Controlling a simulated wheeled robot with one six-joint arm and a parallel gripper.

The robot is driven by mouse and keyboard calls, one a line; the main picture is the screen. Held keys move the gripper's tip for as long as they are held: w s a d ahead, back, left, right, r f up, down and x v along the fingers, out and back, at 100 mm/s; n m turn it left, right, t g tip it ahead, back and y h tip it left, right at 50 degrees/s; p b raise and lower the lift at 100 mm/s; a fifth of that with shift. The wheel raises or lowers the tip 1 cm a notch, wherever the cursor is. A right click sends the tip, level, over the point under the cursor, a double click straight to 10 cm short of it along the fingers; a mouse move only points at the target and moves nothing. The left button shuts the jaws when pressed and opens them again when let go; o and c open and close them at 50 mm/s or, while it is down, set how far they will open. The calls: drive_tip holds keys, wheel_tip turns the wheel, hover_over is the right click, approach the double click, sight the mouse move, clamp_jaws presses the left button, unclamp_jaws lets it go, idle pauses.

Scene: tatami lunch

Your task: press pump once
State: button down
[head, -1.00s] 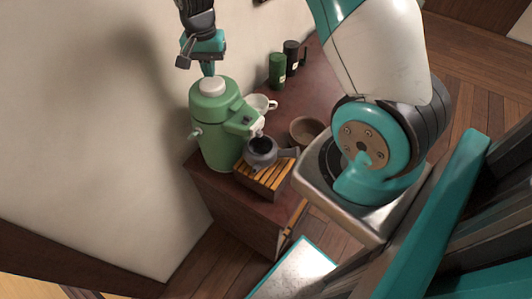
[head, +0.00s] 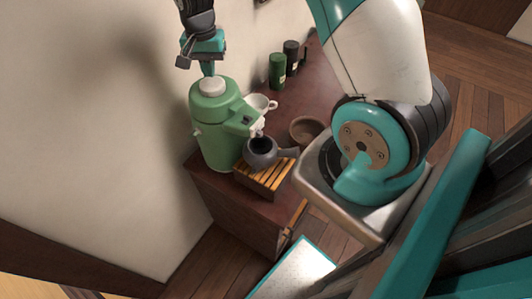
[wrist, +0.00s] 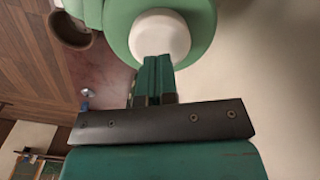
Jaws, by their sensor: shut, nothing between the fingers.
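A green pump pot (head: 215,135) with a white round pump button (head: 212,86) on top stands upright at the left end of the dark wooden cabinet. In the wrist view the button (wrist: 160,38) is a pale disc on the green lid (wrist: 118,22). My gripper (head: 208,74) is shut and empty, pointing down over the button. In the wrist view its closed fingertips (wrist: 157,60) overlap the button's near edge. Whether they touch it I cannot tell. A dark teapot (head: 262,152) sits under the pot's spout on a slatted wooden tray (head: 262,182).
A white cup (head: 262,103) stands behind the pot. A brown bowl (head: 306,130) is right of the teapot. Green (head: 277,71) and black (head: 291,54) canisters stand farther back. The wall (head: 90,120) is close on the left.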

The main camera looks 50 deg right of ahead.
sight(212, 82)
drive_tip(key=shift+f, duration=0.15)
drive_tip(key=shift+f+b, duration=1.45)
drive_tip(key=shift+f, duration=0.55)
drive_tip(key=shift+r, duration=0.1)
drive_tip(key=shift+r+p, duration=1.7)
drive_tip(key=shift+r, duration=0.35)
wheel_tip(212, 82, up, 6)
drive_tip(key=p, duration=0.4)
drive_tip(key=shift+p, duration=0.35)
